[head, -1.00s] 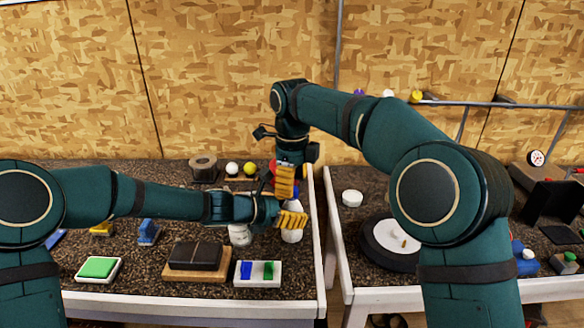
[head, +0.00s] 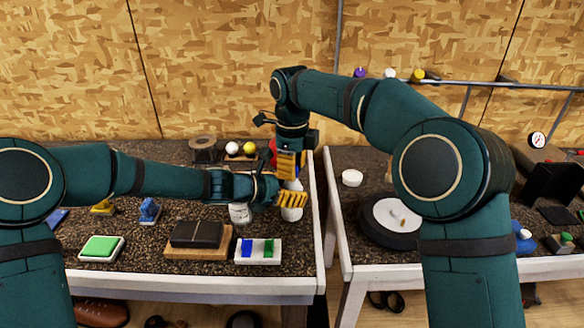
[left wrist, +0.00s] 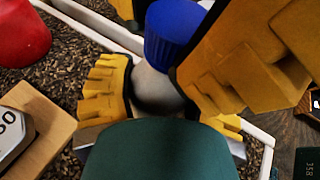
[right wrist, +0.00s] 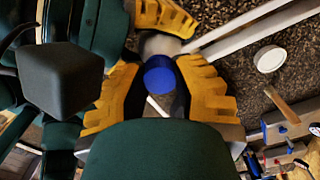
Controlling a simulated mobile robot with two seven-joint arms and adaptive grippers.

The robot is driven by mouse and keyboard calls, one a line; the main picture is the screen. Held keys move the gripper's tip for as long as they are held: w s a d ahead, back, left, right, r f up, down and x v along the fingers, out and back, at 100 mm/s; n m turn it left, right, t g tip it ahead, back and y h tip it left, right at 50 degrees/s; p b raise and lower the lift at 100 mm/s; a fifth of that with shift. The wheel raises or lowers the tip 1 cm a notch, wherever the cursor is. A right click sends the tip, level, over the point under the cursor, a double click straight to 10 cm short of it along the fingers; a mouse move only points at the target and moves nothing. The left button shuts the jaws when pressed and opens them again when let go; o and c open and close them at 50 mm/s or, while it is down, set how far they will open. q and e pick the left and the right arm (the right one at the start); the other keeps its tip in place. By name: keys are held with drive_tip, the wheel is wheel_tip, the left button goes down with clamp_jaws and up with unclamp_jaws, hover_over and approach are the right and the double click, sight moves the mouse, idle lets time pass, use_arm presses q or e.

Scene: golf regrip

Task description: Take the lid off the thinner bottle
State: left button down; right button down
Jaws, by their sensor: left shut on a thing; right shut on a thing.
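A pale bottle with a blue lid stands at the right side of the left table. Its body (head: 291,214) shows below my left gripper (head: 291,199), which is shut around it. In the left wrist view the rounded grey-white body (left wrist: 155,92) lies between the yellow fingers. The blue lid (left wrist: 174,35) sits directly at the body's top; I see no clear gap. My right gripper (head: 287,164) is just above the left one, shut on the lid. In the right wrist view the lid (right wrist: 160,76) is between its fingers. Another pale bottle (head: 239,214) is partly hidden by my left arm.
A black block on a wooden board (head: 197,236), a white tray with blue and green pieces (head: 258,251) and a green pad (head: 100,247) lie in front. A red object (left wrist: 22,32) is nearby. A gap separates the tables; a white disc (head: 351,178) lies on the right one.

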drive_tip(key=n, duration=0.3)
drive_tip(key=shift+n, duration=0.3)
drive_tip(key=n, duration=1.3)
drive_tip(key=c, duration=0.9)
unclamp_jaws()
drive_tip(key=shift+o, duration=0.2)
